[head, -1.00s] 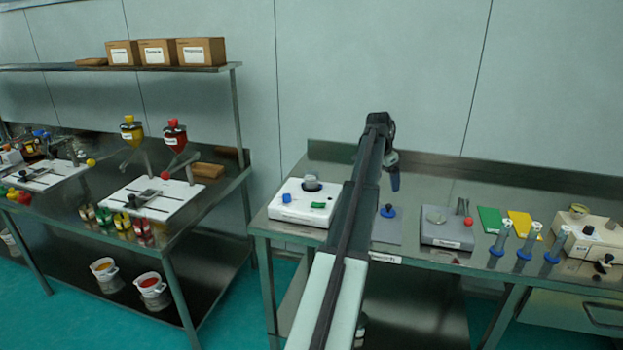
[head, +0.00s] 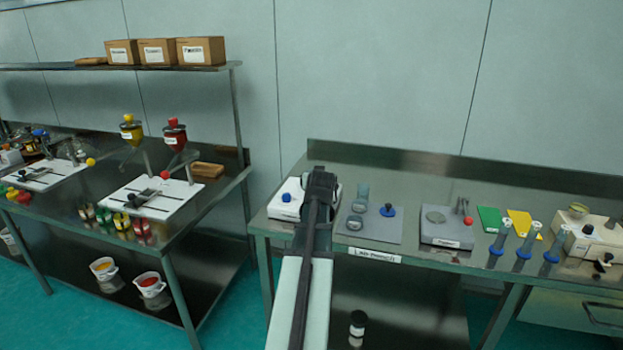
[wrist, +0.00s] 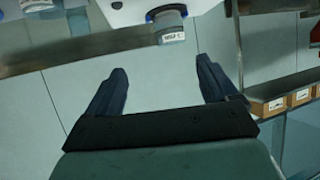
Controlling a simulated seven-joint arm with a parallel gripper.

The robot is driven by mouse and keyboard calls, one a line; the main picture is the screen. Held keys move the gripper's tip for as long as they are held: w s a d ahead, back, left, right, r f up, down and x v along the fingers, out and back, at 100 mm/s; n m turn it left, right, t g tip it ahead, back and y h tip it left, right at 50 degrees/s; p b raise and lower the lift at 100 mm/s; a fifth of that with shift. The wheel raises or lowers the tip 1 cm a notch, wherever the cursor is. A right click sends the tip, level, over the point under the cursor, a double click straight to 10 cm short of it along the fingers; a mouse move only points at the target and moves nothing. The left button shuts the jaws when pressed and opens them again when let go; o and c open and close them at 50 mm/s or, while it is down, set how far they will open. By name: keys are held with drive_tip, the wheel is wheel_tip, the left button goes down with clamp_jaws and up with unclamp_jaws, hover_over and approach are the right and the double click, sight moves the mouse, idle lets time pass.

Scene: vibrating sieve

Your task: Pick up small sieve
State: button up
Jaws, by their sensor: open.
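In the wrist view, a small grey cylinder (wrist: 171,27) with a white label, which looks like the small sieve, shows at the top against a white body with blue parts. My gripper (wrist: 161,66) is open and empty, its two dark fingers wide apart. The cylinder lies beyond the fingertips, roughly centred between them and apart from both. In the head view, my arm covers the middle of the white machine (head: 287,205), and the fingers are hidden. Another grey-blue cylinder (head: 361,192), a dark round piece (head: 354,222) and a blue-knobbed piece (head: 388,210) are on the grey mat (head: 382,232).
To the right on the steel bench (head: 440,180) are a grey scale (head: 446,238), green (head: 489,219) and yellow cards, blue-based tubes (head: 501,238) and a beige device (head: 595,240). A shelved bench (head: 215,215) with hoppers stands left. The bench back is fairly clear.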

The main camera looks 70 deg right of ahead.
drive_tip(key=shift+w+a+r+n+h, duration=0.2)
drive_tip(key=shift+w+n+h, duration=0.15)
drive_tip(key=shift+w, duration=0.2)
drive_tip(key=x, duration=0.8)
drive_tip(key=shift+w+x, duration=0.25)
drive_tip(key=shift+x, duration=1.05)
drive_tip(key=shift+w+x, duration=0.25)
drive_tip(key=shift+x, duration=1.05)
drive_tip(key=shift+a+r, duration=0.1)
drive_tip(key=shift+a, duration=0.05)
drive_tip(key=c, duration=1.1)
drive_tip(key=shift+r, duration=0.1)
drive_tip(key=shift+c, duration=0.2)
